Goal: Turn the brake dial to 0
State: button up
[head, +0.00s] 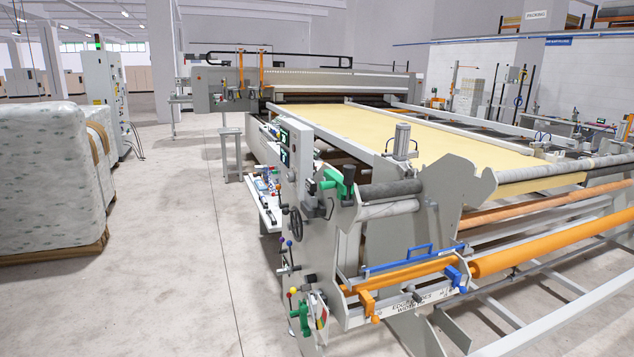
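The quilting gantry's near end plate (340,245) stands right of the middle, with several controls on its left side. Low on it is a small round plate with coloured marks (321,312), beside a green part (300,318). This may be the brake dial, but it is too small and oblique to be sure, and I cannot read any number or pointer. A black handwheel (296,223) sits higher up. My gripper is not in view.
Wrapped stacks (48,175) on a pallet stand at the left. Bare concrete floor (170,270) lies open between them and the machine. A control box with small screens (290,145) is above the handwheel. Orange rollers (550,245) and a pale frame rail (560,318) extend right.

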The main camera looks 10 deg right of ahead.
aim_at(291, 176)
jog(key=z, duration=0.1)
jog(key=i, duration=1.05)
jog(key=u, duration=0.6)
jog(key=i, duration=0.95)
jog(key=u, duration=0.4)
jog(key=i, duration=1.3)
jog(key=z, duration=0.6)
